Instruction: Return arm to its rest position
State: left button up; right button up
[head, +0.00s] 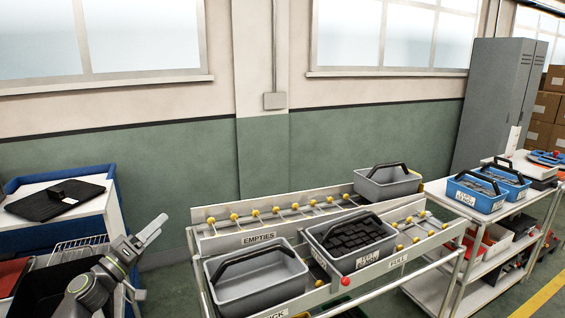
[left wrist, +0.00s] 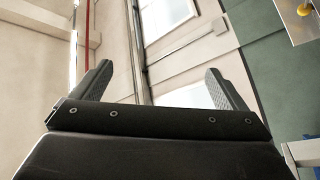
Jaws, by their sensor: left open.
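My left arm reaches up from the lower left in the head view. Its gripper (head: 150,232) is raised in front of the green wall, left of the conveyor, and holds nothing. In the left wrist view its two dark fingers (left wrist: 163,85) stand wide apart with only wall and window between them. My right gripper is in neither view.
A roller conveyor (head: 222,243) carries an empty grey bin (head: 226,297), a grey bin of black parts (head: 312,236) and another grey bin (head: 370,190) at its far end. A cart (head: 430,190) with blue bins (head: 474,201) stands right. A black lidded panel (head: 38,207) lies left.

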pick_arm(q)
jog(key=w+d+r+n+t+h, duration=0.1)
jog(key=w+d+r+h, duration=0.2)
jog(key=d, duration=0.9)
jog(key=w+a+f+m+y, duration=0.55)
jog(key=a+m+y, duration=0.35)
jog(key=y, duration=0.4)
jog(key=s+a+f+n+g, duration=0.1)
jog(key=s+f+g, duration=0.3)
jog(key=f, duration=0.8)
jog(key=s+a+f+g+y, duration=0.1)
jog(key=s+f, duration=0.5)
jog(key=f, duration=0.6)
jog(key=s+a+f+n+g, duration=0.1)
jog(key=s+f+g, duration=0.3)
jog(key=f, duration=0.8)
jog(key=s+f+n+g+b, duration=0.1)
jog(key=s+f+g, duration=0.2)
jog(key=s+f, duration=1.6)
jog(key=s+d+f+g, duration=0.1)
jog(key=s+f+g, duration=0.1)
jog(key=s, duration=0.9)
jog(key=s+d+f+n+g, duration=0.1)
jog(key=s+f, duration=0.4)
jog(key=s, duration=0.7)
jog(key=s+d+f+g, duration=0.3)
jog(key=s, duration=0.9)
jog(key=shift+d+f+g, duration=0.25)
jog(key=shift+f+g, duration=0.05)
